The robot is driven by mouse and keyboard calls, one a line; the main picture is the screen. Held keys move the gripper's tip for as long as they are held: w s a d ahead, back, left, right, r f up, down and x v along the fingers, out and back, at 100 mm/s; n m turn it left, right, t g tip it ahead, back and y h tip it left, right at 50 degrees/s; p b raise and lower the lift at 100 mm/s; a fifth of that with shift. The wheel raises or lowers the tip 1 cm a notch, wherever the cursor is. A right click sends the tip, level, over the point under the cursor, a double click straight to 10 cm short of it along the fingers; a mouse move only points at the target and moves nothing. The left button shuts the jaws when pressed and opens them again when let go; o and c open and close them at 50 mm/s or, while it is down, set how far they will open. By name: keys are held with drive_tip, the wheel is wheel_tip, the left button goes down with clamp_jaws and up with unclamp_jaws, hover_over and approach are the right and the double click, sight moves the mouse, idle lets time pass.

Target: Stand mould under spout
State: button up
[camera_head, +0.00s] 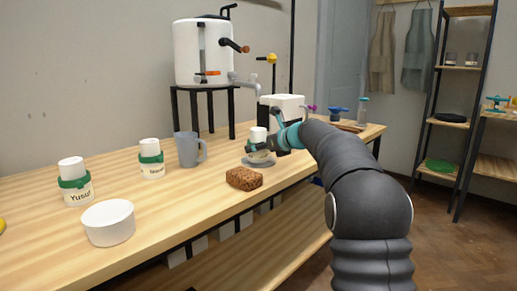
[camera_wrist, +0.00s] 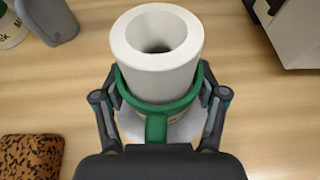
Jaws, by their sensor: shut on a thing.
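The mould in my grasp is a white hollow cylinder with a green band (camera_wrist: 156,50), upright in the wrist view. It also shows in the head view (camera_head: 258,135). My gripper (camera_wrist: 160,108) is shut on it, one finger on each side. A pale round dish (camera_head: 258,163) shows beneath the mould; whether they touch I cannot tell. The spout (camera_head: 243,82) is a grey pipe low on the right of a white tank (camera_head: 190,55) on a black stand (camera_head: 205,90). The spout is above and left of the mould in the head view.
Two similar green-banded moulds, one labelled Yusuf (camera_head: 77,190) and another (camera_head: 151,160), stand on the wooden table (camera_head: 190,220). A grey-blue jug (camera_head: 187,150), brown speckled block (camera_head: 243,178) and white bowl (camera_head: 108,224) are nearby. A black-and-white machine (camera_head: 284,103) stands behind my gripper.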

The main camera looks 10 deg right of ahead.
drive_tip(key=shift+r, duration=0.1)
drive_tip(key=o, duration=1.3)
drive_tip(key=v, duration=1.2)
drive_tip(key=shift+s, duration=0.1)
